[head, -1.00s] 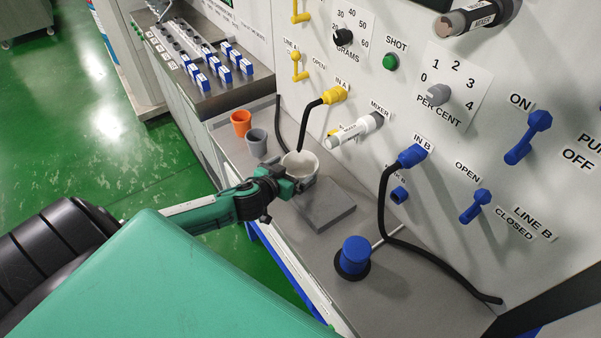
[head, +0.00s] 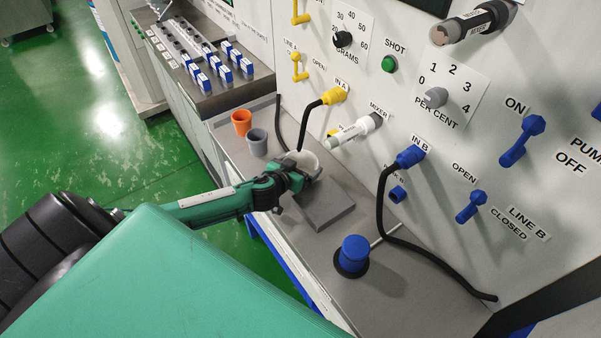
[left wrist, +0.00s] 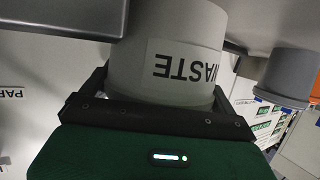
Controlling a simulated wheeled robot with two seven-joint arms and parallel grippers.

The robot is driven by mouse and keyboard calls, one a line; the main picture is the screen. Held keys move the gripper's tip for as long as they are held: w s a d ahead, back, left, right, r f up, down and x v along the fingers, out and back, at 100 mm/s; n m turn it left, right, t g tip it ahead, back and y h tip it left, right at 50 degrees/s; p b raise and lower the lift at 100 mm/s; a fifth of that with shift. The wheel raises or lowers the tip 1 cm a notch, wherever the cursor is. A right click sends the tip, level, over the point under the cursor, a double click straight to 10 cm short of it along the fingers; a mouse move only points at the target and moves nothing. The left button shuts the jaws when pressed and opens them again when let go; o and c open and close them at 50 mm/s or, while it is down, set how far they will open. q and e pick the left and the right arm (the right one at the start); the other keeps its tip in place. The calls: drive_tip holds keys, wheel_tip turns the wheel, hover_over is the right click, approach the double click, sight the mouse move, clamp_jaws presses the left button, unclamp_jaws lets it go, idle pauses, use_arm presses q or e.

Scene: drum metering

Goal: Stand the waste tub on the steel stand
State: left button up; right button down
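The waste tub (head: 309,161) is a pale, round tub. Its WASTE label shows upside down on the tub (left wrist: 185,60) in the left wrist view. My left gripper (head: 295,175) is shut on it, with a dark finger on either side. The steel stand (head: 325,208) is a low, flat grey block on the bench. In the head view the tub appears at the stand's far-left edge, partly hidden by the gripper. I cannot tell whether its base touches the stand. My right gripper is not in view.
An orange cup (head: 241,122) and a grey cup (head: 257,142) stand left of the tub. The white mixer nozzle (head: 357,131) juts from the panel near the tub.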

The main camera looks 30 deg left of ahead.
use_arm(q)
drive_tip(key=c, duration=0.3)
